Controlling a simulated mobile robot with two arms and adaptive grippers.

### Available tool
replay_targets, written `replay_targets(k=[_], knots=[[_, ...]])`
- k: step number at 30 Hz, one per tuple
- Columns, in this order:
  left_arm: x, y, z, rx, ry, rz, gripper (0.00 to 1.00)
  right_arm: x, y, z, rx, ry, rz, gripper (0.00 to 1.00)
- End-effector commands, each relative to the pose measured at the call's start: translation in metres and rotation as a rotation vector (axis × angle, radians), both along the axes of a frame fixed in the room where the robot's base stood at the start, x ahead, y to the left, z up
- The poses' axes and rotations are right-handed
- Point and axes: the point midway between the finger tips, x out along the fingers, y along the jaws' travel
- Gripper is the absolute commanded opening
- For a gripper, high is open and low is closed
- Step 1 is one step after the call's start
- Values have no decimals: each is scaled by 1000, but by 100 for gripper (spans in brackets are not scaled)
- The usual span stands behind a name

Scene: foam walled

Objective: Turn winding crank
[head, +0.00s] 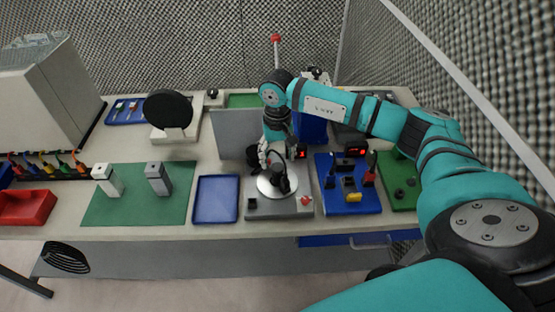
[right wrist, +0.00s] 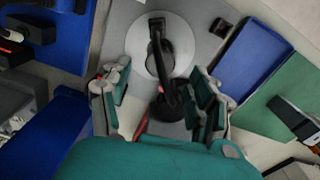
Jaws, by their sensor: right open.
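The winding crank (head: 276,184) stands on a grey base plate (head: 262,210) at the front middle of the bench. It has a pale round disc (right wrist: 145,43) with a black hub and black crank arm (right wrist: 167,82). My right gripper (head: 268,158) reaches down over the crank from behind. In the right wrist view the right gripper (right wrist: 163,85) is open, with one finger on each side of the crank arm. Gaps show between the fingers and the arm. The far end of the handle is partly hidden. My left gripper is not in view.
A blue tray (head: 215,198) and green mat (head: 130,203) with two grey blocks lie left of the base. A blue board (head: 345,201) with small parts lies close on the right. A grey upright panel (head: 233,132) stands behind. A red-tipped post (head: 276,40) rises farther back.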

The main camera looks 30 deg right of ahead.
Motion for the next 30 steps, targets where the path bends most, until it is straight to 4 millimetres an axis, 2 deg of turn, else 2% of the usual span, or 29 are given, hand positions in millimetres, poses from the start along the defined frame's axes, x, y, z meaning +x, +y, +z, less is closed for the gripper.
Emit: replay_targets(k=[3,9,18,30], knots=[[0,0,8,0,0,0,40,-1,0,-18,0,4,-2,61],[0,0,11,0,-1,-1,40,0,0,-35,0,1,-1,61],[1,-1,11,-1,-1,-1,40,0,0,-38,0,0,0,61],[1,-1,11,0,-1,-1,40,0,0,-38,0,0,-1,10]])
